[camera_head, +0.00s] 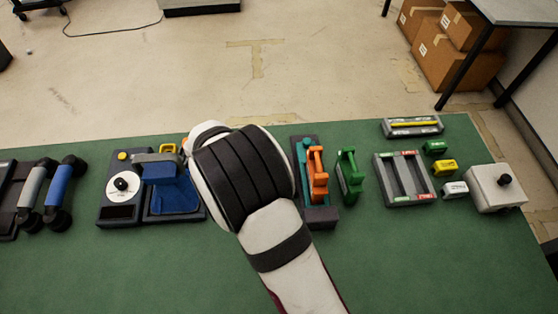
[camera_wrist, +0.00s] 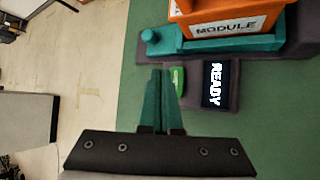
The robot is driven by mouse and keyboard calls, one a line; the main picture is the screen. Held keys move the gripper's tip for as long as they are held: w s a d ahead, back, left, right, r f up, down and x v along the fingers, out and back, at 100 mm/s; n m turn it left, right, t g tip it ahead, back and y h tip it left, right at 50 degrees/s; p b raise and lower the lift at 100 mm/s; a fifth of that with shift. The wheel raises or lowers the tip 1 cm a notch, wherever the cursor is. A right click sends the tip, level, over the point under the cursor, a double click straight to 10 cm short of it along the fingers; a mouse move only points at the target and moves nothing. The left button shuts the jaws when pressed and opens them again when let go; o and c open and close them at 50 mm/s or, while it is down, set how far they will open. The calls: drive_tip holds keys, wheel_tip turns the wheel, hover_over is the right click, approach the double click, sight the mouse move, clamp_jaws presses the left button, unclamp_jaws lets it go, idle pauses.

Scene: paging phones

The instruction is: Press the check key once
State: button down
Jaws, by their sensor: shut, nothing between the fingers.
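In the wrist view, a small green key (camera_wrist: 178,79) sits on a dark panel beside a lit screen (camera_wrist: 216,83) that reads READY. I take this to be the check key; its marking is too small to read. My gripper (camera_wrist: 162,72) has two teal fingers lying together with nothing between them. Their tips appear just left of the key; I cannot tell the height gap or whether they touch it. In the head view my arm hides the key, screen and fingers.
An orange module (camera_head: 318,174) sits in a teal cradle (camera_wrist: 215,45) just beside the key. A green handled piece (camera_head: 349,177) stands to its right, and a blue unit (camera_head: 170,190) left of my arm. Bare green tabletop (camera_head: 420,255) lies in front.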

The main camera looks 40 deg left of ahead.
drive_tip(key=shift+f, duration=0.85)
idle(1.4)
drive_tip(key=shift+f, duration=0.4)
drive_tip(key=shift+f, duration=0.45)
idle(0.5)
drive_tip(key=shift+r, duration=0.9)
drive_tip(key=shift+r, duration=2.5)
